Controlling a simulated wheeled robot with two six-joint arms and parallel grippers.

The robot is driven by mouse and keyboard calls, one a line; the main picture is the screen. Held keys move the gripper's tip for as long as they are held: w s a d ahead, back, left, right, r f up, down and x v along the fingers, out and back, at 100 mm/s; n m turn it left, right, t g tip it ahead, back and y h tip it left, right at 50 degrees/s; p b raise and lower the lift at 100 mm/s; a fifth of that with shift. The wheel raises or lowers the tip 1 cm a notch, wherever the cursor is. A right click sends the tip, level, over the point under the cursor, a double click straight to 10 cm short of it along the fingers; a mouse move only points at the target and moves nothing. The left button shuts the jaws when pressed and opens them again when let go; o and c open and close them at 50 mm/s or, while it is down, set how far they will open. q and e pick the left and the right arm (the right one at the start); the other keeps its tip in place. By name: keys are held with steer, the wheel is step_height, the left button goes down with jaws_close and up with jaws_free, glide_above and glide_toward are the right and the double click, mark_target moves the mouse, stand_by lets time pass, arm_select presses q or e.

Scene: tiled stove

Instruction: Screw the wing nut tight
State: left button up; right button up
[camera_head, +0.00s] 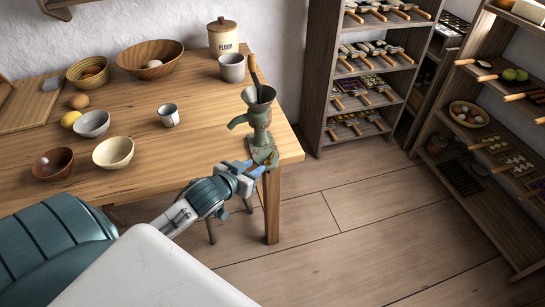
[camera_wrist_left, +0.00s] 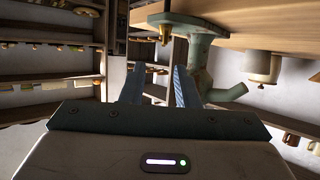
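A green cast-metal grinder (camera_head: 259,118) stands clamped at the table's right front corner, with a dark-handled tool standing in its hopper. In the left wrist view the grinder (camera_wrist_left: 200,55) appears upside down. A small brass piece, apparently the wing nut (camera_wrist_left: 154,41), shows at its clamp, just beyond the fingertips. In the head view the clamp area is small and partly covered by the gripper, so the nut is unclear there. My left gripper (camera_head: 260,170) is at the clamp. Its two blue fingers (camera_wrist_left: 157,72) are apart with nothing visible between them. My right gripper is not in view.
Shelves (camera_head: 318,75) with utensils and food stand at the back right. The floor (camera_head: 350,215) right of the table is clear.

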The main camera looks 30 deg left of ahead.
mark_target(269, 157)
arm_select(q)
steer(key=x, duration=1)
steer(key=shift+w+a+f, duration=0.1)
steer(key=shift+a+f, duration=0.05)
steer(key=shift+f, duration=0.05)
jaws_close()
